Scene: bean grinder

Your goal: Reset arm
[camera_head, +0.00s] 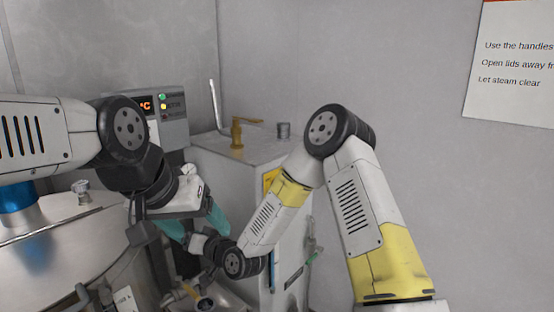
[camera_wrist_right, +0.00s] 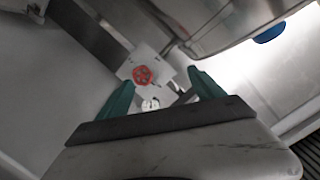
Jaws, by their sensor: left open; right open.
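My left gripper (camera_head: 198,226) comes in from the left in the head view. Its two teal fingers point down and stand apart, with nothing seen between them. My right arm bends down from its elbow to a dark wrist joint close to the left gripper's fingers; its own gripper cannot be made out there. In the right wrist view my right gripper (camera_wrist_right: 160,92) is open, its teal fingers apart and empty. A red handwheel (camera_wrist_right: 143,76) on a pale plate and a small white round part (camera_wrist_right: 150,105) show beyond and between the fingers.
A large steel vessel (camera_head: 60,250) fills the lower left. A control box (camera_head: 172,108) with an orange display stands behind the left arm. A grey metal cabinet (camera_head: 225,160) with a brass fitting (camera_head: 238,134) stands at centre. A sign (camera_head: 512,70) hangs on the right wall.

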